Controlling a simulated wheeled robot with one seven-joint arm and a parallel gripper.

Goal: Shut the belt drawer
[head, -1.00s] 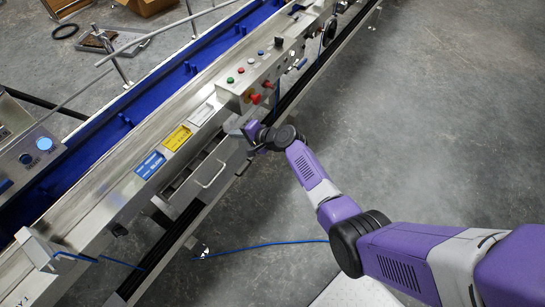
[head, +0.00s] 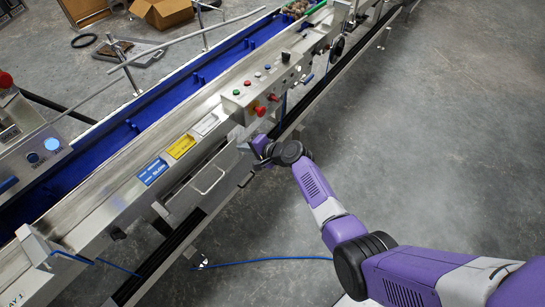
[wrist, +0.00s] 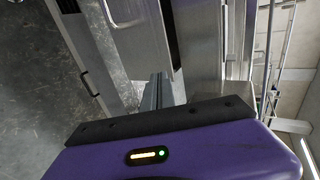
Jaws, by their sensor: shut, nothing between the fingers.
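The belt drawer (head: 204,187) is a grey metal box with a bar handle, set low in the side of the conveyor. It seems to stick out from the frame; how far I cannot tell. My gripper (head: 258,151) is just beyond the drawer's right end, below the control box, its fingertips poorly seen in the head view. In the wrist view, the fingers (wrist: 157,91) are together and empty, pointing at a gap beside metal panels. A metal front with a bar handle (wrist: 122,22), apparently the drawer, lies ahead to the left. Contact with it is not visible.
The control box (head: 255,95) with red knobs overhangs near my gripper. The blue belt (head: 120,135) runs behind it. A dark rail (head: 165,255) runs along the conveyor's lower front. A blue cable (head: 270,260) lies on the floor. The floor at right is clear.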

